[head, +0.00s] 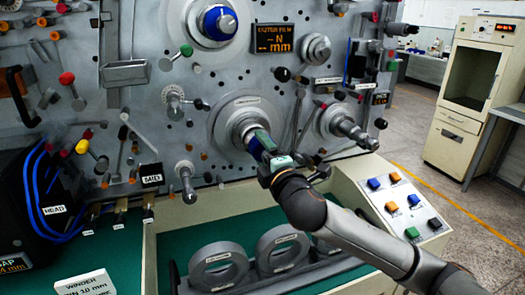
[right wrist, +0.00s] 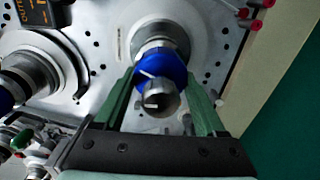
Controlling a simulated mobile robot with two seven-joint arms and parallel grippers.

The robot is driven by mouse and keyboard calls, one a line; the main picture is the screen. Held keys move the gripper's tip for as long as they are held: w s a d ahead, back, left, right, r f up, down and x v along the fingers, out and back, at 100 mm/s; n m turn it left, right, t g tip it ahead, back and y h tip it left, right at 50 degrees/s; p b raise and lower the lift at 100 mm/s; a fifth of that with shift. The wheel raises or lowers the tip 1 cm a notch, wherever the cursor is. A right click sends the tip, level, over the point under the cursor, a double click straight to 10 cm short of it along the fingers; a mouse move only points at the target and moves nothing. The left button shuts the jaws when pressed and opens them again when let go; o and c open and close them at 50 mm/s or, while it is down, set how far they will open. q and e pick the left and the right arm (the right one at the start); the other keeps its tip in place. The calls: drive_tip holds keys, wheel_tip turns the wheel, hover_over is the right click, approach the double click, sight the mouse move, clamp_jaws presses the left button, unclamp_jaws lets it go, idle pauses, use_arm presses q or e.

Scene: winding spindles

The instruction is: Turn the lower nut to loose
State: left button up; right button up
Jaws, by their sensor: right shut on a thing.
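The lower nut (head: 252,145) is a blue ring on the lower spindle, in front of a round grey flange on the machine panel. In the right wrist view the blue nut (right wrist: 175,69) sits around the metal shaft and carries a white mark at its upper left. My right gripper (head: 259,145) is shut on this nut. Its green fingers show on either side of the nut in the right wrist view (right wrist: 160,82). The fingers hide part of the nut in the head view. My left gripper is not in view.
An upper spindle with another blue nut (head: 220,23) is above. A bare metal spindle (head: 345,125) with a black-knobbed lever stands close right of my gripper. A button box (head: 405,205) is at the right.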

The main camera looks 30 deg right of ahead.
drive_tip(key=n, duration=0.4)
drive_tip(key=shift+n, duration=0.4)
idle(0.4)
drive_tip(key=o, duration=1.3)
drive_tip(key=shift+f, duration=0.1)
